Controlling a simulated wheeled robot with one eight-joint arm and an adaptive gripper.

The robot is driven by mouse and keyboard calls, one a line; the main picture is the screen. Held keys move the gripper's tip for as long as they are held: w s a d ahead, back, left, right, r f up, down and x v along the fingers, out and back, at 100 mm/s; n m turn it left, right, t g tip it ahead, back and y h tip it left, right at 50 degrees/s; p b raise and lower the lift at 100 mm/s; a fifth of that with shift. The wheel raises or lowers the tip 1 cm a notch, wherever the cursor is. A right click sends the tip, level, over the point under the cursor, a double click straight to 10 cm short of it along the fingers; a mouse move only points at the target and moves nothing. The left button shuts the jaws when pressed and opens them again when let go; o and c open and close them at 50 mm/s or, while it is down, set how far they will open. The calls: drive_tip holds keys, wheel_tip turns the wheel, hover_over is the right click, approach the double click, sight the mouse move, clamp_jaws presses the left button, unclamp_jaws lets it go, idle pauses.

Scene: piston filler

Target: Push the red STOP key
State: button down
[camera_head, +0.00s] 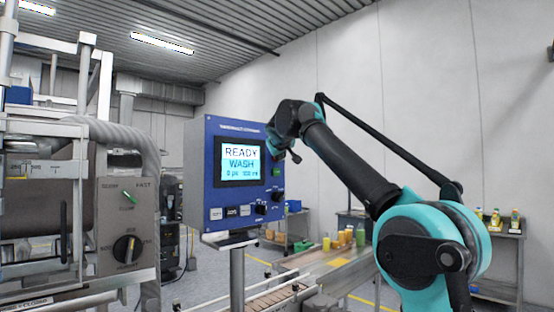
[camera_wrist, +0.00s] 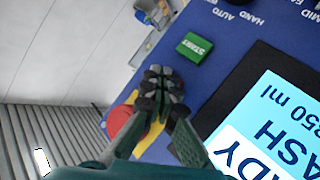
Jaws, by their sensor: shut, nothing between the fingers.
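My gripper (camera_wrist: 163,88) is shut and empty, its fingertips in front of the blue panel (camera_wrist: 232,68) in the wrist view. A round red button (camera_wrist: 118,121) on a yellow backing shows to the left of and below the fingertips, partly covered by my gripper. I see no readable label on it. No separate key marked STOP is visible; the panel right behind the fingers is hidden. I cannot tell whether the fingertips touch the panel. In the head view, my arm's end covers the upper right of the panel (camera_head: 198,165).
A green START key (camera_wrist: 194,47) sits above and right of the fingertips. The screen (camera_head: 240,162) reads READY WASH. Dark knobs (camera_head: 277,195) lie below the green key. A filling machine (camera_head: 70,180) stands left; a conveyor (camera_head: 345,265) with bottles runs behind.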

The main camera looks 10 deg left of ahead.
drive_tip(key=shift+s+d, duration=0.5)
drive_tip(key=shift+d, duration=0.15)
drive_tip(key=s+d, duration=0.1)
drive_tip(key=d, duration=0.1)
drive_tip(key=s+d, duration=0.2)
idle(0.5)
idle(0.6)
